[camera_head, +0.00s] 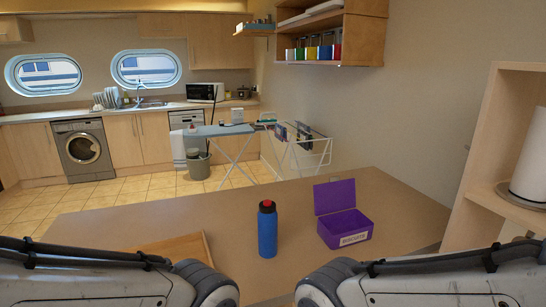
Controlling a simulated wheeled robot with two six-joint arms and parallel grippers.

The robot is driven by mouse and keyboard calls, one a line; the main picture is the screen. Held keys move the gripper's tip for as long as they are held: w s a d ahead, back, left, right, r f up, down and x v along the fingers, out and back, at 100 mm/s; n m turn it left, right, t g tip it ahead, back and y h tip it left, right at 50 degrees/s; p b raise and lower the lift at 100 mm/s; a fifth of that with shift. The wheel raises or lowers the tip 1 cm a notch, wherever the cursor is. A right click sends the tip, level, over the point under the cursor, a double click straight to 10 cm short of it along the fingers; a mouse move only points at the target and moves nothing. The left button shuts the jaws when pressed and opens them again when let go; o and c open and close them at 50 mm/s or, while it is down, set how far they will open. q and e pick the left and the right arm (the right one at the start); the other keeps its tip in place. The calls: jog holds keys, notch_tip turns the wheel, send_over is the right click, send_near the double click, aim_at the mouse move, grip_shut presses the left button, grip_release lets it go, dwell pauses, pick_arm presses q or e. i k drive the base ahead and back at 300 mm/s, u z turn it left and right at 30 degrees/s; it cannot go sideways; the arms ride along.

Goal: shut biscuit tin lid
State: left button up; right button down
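A purple biscuit tin (345,239) with a white label reading BISCUITS stands on the table, right of the middle. Its purple lid (335,196) is open and stands up at the back edge. The inside that shows looks empty. My two arms reach in from the lower left and lower right corners, in front of the tin and apart from it. No gripper fingers show in the view.
A blue bottle with a red cap (267,230) stands upright left of the tin. A wooden tray (207,250) lies at the table's front left. A wooden shelf (486,150) holding a paper roll (530,160) stands at the right. The table (240,205) behind the bottle is clear.

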aim_at(337, 196)
jog(key=k, duration=0.65)
jog(key=z, duration=0.75)
jog(key=i, duration=1.3)
jog(key=u, duration=0.5)
jog(key=i, duration=0.5)
jog(key=u, duration=0.5)
